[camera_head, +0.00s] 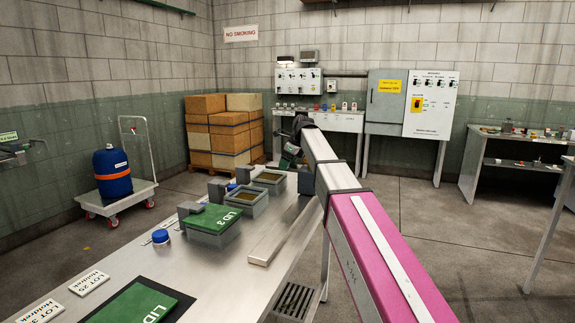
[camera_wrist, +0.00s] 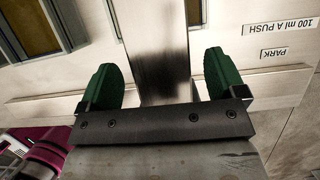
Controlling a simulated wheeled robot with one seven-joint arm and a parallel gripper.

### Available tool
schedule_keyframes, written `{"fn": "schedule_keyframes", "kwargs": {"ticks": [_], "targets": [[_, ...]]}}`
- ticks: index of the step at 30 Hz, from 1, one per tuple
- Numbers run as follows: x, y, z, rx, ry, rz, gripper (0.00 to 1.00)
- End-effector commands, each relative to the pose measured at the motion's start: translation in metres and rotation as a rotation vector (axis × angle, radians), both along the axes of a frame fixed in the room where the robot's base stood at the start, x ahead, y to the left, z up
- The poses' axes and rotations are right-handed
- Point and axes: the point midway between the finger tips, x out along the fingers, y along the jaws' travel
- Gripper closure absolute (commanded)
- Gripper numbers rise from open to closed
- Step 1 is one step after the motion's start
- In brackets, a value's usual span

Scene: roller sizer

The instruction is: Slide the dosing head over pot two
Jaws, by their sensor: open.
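My gripper (camera_wrist: 163,85) is open, its two green fingers apart on either side of a steel upright piece (camera_wrist: 160,45). This piece may be part of the dosing head; I cannot tell whether the fingers touch it. In the head view my gripper (camera_head: 292,155) is at the far end of the bench, partly hidden by my arm. A row of square grey pots runs along the bench: the nearest is covered by a green LID 3 (camera_head: 214,219), and the middle pot (camera_head: 259,207) and far pot (camera_head: 281,187) are open with brownish contents. Which is pot two is not readable.
A pale rail (camera_head: 285,232) runs beside the pots. Labels reading "100 ml A PUSH" (camera_wrist: 265,25) and "PARK" (camera_wrist: 273,54) show in the wrist view. A loose green lid (camera_head: 135,305) lies on a dark mat at the near end. A blue cap (camera_head: 160,236) stands near the covered pot.

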Motion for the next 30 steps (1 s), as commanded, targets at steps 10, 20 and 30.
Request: {"fn": "schedule_keyframes", "kwargs": {"ticks": [10, 20, 30], "targets": [[0.001, 0.002, -0.005, 0.000, 0.000, 0.000, 0.11], [0.000, 0.002, -0.005, 0.000, 0.000, 0.000, 0.79], [-0.047, 0.017, -0.006, 0.000, 0.001, 0.001, 0.79]]}}
